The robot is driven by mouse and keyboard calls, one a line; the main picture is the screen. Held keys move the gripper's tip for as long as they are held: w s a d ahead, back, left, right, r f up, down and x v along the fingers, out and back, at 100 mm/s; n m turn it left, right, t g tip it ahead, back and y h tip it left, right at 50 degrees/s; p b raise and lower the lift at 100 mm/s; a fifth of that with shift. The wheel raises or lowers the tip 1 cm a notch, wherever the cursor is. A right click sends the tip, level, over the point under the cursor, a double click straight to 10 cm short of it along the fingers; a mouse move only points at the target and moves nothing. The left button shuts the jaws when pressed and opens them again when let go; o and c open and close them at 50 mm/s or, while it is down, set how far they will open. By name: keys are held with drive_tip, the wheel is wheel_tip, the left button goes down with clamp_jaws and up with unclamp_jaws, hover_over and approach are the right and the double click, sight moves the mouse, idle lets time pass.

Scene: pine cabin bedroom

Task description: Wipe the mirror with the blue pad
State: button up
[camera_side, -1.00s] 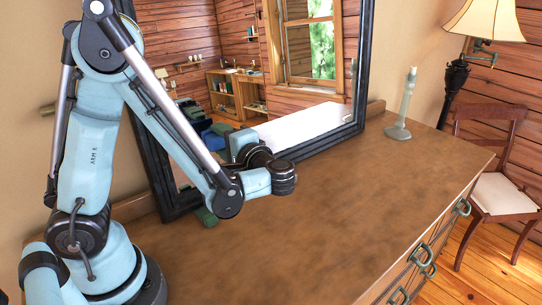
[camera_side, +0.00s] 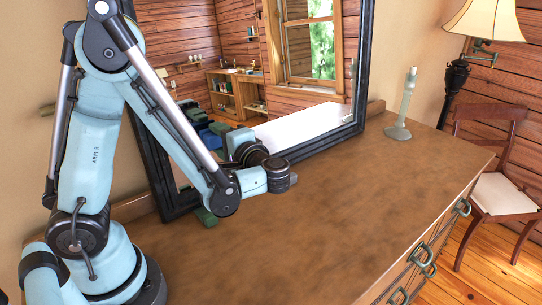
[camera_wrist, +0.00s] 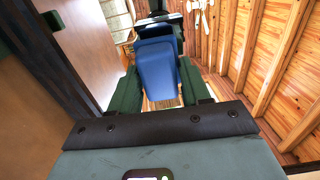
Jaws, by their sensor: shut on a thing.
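The mirror (camera_side: 292,135) leans in a black frame at the back of the wooden dresser, and its glass reflects the room. My gripper (camera_wrist: 160,85) shows in the wrist view with its dark green fingers shut on the sides of the blue pad (camera_wrist: 157,68). In the side view my wrist is low in front of the mirror glass. My own arm hides much of the gripper there, and I cannot tell whether the pad touches the glass.
The dresser top (camera_side: 330,210) is mostly bare in front and to the right. A pale green candlestick (camera_side: 398,131) stands to the right of the mirror. A lamp (camera_side: 487,22) and a chair (camera_side: 497,190) are beyond the dresser's right end.

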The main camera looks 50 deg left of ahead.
drive_tip(key=shift+a, duration=0.85)
drive_tip(key=w, duration=0.4)
idle(0.5)
drive_tip(key=shift+s, duration=0.1)
